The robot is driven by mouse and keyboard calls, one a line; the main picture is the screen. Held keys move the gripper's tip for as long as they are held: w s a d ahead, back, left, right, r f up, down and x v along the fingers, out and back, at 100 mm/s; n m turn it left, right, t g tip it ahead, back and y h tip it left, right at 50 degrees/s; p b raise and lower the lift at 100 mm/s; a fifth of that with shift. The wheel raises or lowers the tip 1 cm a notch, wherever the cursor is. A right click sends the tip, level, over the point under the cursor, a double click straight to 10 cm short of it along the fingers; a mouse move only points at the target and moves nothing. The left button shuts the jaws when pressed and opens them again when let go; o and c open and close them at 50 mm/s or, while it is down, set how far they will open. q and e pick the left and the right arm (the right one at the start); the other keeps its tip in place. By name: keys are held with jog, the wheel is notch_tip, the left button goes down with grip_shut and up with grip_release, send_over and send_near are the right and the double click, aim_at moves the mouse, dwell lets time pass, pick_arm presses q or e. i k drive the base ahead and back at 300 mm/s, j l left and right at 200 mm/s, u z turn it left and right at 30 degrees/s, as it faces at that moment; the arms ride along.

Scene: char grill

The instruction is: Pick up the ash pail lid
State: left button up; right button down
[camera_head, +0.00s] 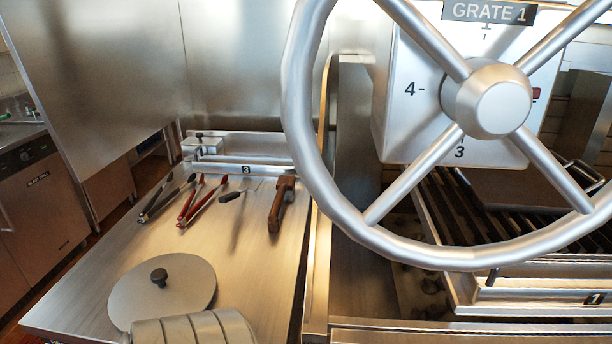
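The ash pail lid (188,286) is a flat round grey metal disc with a small black knob (159,277) in its middle. It lies knob up on the steel side table (75,290), near the front, at the lower left of the head view. A ribbed metal cylinder (195,330), cut off by the bottom edge, covers the lid's near edge; I cannot tell whether they touch. Neither of my grippers is in view.
Black tongs (152,204), red-handled tongs (190,205), a small dark-handled tool (230,196) and a brown wooden-handled tool (281,205) lie behind the lid. A large handwheel (306,150) stands before the grill at right. The table left of the lid is clear.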

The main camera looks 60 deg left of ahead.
aim_at(172, 284)
jog(key=l+u, duration=0.1)
jog(key=u, duration=2.75)
jog(key=j, duration=0.3)
jog(key=z, duration=0.05)
